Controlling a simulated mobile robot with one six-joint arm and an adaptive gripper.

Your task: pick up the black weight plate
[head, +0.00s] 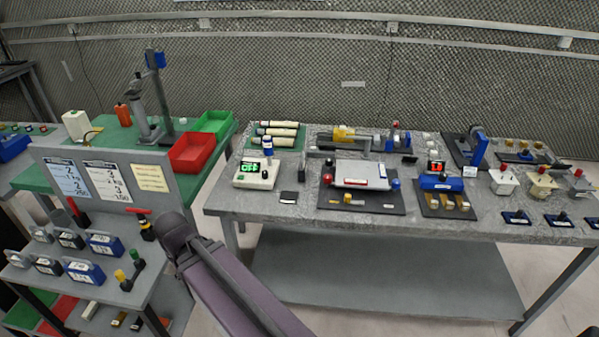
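I cannot pick out the black weight plate for certain. A small flat black block (289,197) lies on the grey stone-topped table (262,222), just right of the white scale (255,175) with a green display. Another small dark piece (409,159) lies farther back on the same table. Dark weights with handles, such as one black and white block (70,238), stand on the left rack. My purple-grey arm link rises from the bottom centre, clear of the table's front edge. My gripper does not show, so its opening and contents are hidden.
A green-topped bench (115,140) holds a red bin (193,152), a green bin (213,122) and a grey stand (150,105). A grey rack (150,290) with labelled panels stands at left. Fixtures crowd the stone table; its front left strip is mostly bare.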

